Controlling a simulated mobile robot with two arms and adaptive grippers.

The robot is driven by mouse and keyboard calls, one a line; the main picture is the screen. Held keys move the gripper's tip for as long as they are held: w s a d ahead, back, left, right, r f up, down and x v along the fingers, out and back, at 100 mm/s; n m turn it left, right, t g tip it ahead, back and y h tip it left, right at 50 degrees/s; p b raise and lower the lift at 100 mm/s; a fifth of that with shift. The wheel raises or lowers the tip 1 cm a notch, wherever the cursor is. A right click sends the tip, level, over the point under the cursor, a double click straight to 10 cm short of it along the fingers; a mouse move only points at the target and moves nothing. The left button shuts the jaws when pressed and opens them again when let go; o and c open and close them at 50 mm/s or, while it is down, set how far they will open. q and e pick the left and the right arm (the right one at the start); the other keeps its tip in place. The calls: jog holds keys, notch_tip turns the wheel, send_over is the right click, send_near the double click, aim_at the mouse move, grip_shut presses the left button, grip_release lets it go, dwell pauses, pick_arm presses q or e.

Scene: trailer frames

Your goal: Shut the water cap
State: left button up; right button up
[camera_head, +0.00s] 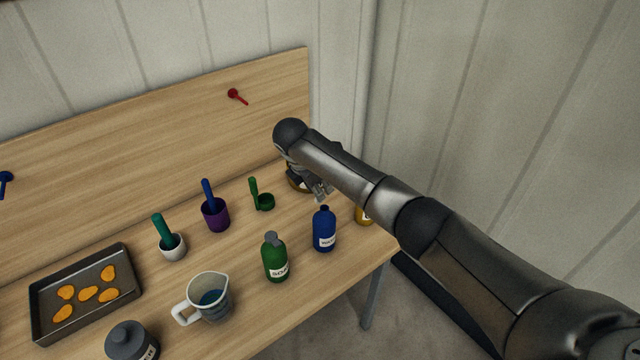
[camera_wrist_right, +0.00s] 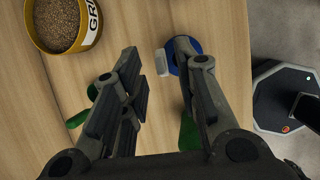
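A blue bottle (camera_head: 324,232) with a white label, seemingly reading "WATER", stands upright near the table's right edge, its dark top uppermost. In the right wrist view the blue bottle (camera_wrist_right: 173,56) is seen from above, partly covered by one finger. A small light grey piece (camera_wrist_right: 163,62) shows at its left side; I cannot tell if it is the cap. My right gripper (camera_head: 319,188) hangs behind and above the bottle in the head view. Its fingers (camera_wrist_right: 162,75) are spread with nothing visibly held. My left gripper is out of view.
A grain tub (camera_wrist_right: 91,30), measuring jug (camera_head: 211,299), purple cup (camera_head: 216,217) and baking tray (camera_head: 87,262) share the table.

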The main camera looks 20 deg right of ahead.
jog(key=shift+x, duration=0.95)
grip_shut()
